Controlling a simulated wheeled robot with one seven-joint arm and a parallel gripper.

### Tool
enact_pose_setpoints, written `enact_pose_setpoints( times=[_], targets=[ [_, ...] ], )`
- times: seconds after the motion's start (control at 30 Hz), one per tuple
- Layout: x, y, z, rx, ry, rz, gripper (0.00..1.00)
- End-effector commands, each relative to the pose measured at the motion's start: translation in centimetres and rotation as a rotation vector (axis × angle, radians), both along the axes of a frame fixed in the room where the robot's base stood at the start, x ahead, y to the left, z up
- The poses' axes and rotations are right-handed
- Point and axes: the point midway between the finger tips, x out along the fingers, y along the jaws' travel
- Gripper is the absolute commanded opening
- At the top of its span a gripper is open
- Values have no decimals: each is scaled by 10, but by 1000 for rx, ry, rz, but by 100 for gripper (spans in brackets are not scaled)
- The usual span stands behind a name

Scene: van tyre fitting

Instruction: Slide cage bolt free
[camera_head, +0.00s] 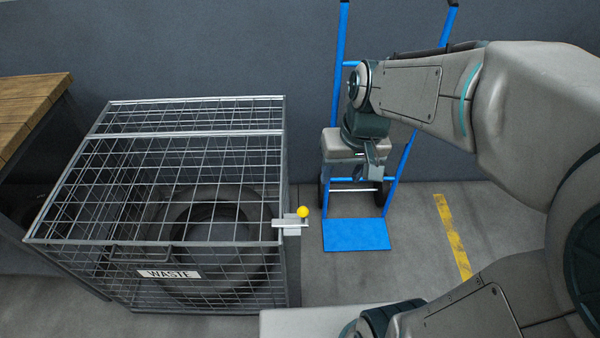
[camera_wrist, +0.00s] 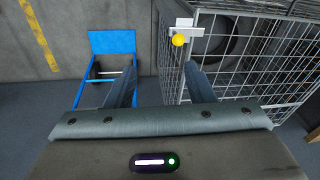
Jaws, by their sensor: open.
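The cage bolt (camera_head: 280,223) is a light metal bar with a yellow ball knob (camera_head: 303,212) at the right front edge of the wire waste cage (camera_head: 118,257). The knob also shows in the wrist view (camera_wrist: 178,40), with the bolt's plate (camera_wrist: 187,27) beside it. My gripper (camera_head: 370,172) hangs to the right of and beyond the bolt in the head view, apart from it. In the wrist view its two fingers are spread wide with nothing between them; the knob lies just beyond the right fingertip. The tyre (camera_head: 215,225) lies inside the cage.
A blue hand truck (camera_head: 357,235) stands against the wall behind my gripper; its blue plate (camera_wrist: 112,42) shows in the wrist view. A wooden bench (camera_head: 35,100) is at the far left. Floor with a yellow stripe (camera_head: 452,237) is clear on the right.

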Motion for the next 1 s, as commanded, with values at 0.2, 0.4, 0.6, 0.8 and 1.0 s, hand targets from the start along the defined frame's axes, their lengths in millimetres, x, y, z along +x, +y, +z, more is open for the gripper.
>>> enact_pose_setpoints(
  times=[0.2,0.4,0.6,0.8,1.0],
  targets=[
    [40,31,-58,43,93,54,49],
    [55,44,-79,58,127,74,49],
    [56,49,-96,61,134,77,49],
    [54,56,-136,60,137,76,49],
    [53,64,-178,60,136,77,49]
  ],
)
